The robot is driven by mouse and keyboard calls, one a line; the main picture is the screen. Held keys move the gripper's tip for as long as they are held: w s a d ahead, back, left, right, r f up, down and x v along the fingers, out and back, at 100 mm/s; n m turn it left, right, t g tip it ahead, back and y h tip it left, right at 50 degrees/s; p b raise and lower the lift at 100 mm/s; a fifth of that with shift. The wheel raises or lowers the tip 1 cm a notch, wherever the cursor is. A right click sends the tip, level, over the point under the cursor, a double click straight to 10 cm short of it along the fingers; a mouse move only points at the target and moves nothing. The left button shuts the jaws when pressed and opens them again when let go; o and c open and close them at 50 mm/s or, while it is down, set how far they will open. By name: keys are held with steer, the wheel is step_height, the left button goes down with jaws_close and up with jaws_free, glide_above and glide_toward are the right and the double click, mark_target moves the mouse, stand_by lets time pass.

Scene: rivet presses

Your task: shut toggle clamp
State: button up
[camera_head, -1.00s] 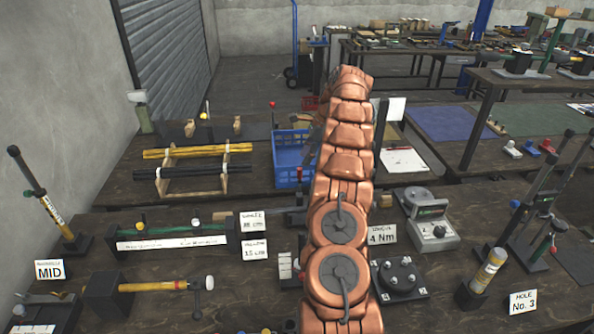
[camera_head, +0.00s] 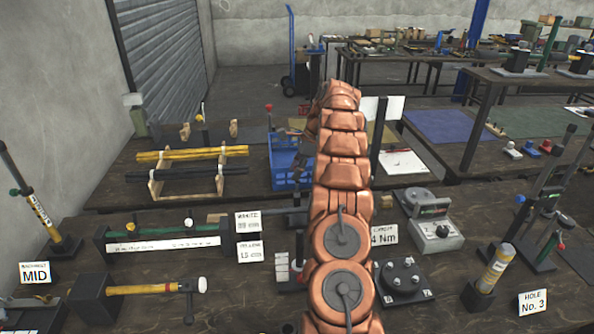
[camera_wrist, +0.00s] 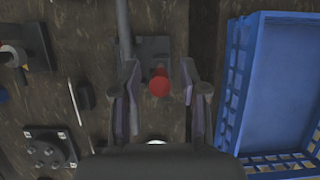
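In the wrist view a round red knob (camera_wrist: 159,84) stands over a dark grey base plate (camera_wrist: 153,48); it looks like the toggle clamp's handle tip seen end-on. My gripper (camera_wrist: 159,76) is open, with one finger on each side of the knob. I see gaps at both sides, and no contact is visible. I cannot tell how far below the fingertips the knob is. In the head view my copper arm hides the gripper and most of this spot.
A blue crate (camera_wrist: 239,75) stands close to the right finger in the wrist view. A grey bar (camera_wrist: 124,28) runs beside the base plate. A bolted plate (camera_wrist: 27,135) lies at lower left. In the head view, a yellow-and-black bar rack (camera_head: 157,186) stands left of the arm.

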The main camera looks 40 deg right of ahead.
jaws_close()
stand_by(0.3)
steer(key=shift+s+d, duration=0.1)
steer(key=shift+d, duration=0.05)
